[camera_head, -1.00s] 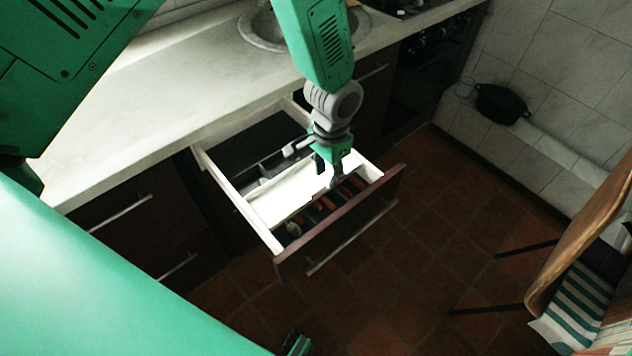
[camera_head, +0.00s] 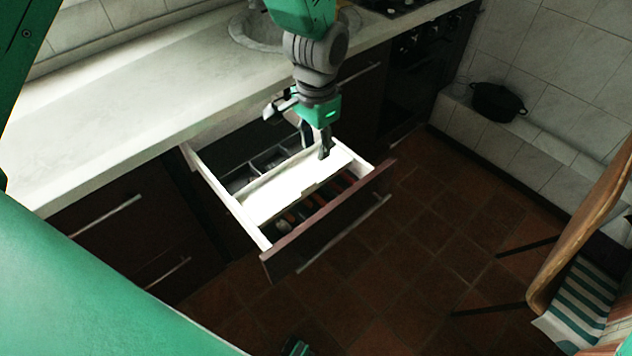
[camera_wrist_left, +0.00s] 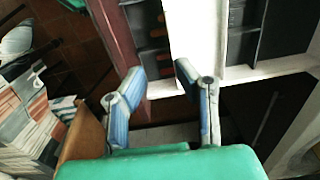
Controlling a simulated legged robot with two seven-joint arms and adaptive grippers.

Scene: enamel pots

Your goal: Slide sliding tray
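The sliding tray (camera_head: 285,190) is a bright white panel lying across the middle of the open drawer (camera_head: 325,230). Dark compartments show behind it, and a row of slots with orange-brown items shows at the drawer's front side. My left gripper (camera_head: 316,145) is over the tray's far right end, fingers pointing down. In the left wrist view the left gripper's fingers (camera_wrist_left: 160,72) are apart with nothing clearly held, and the white tray (camera_wrist_left: 192,35) shows just beyond them. Contact with the tray cannot be told. A small green and dark part at the head view's bottom edge may be my right gripper.
The pale countertop (camera_head: 110,100) with a sink (camera_head: 262,35) runs behind the drawer. A black pot (camera_head: 498,102) sits on a tiled ledge at right. A wooden chair (camera_head: 590,225) stands at the right edge. The tiled floor before the drawer is clear.

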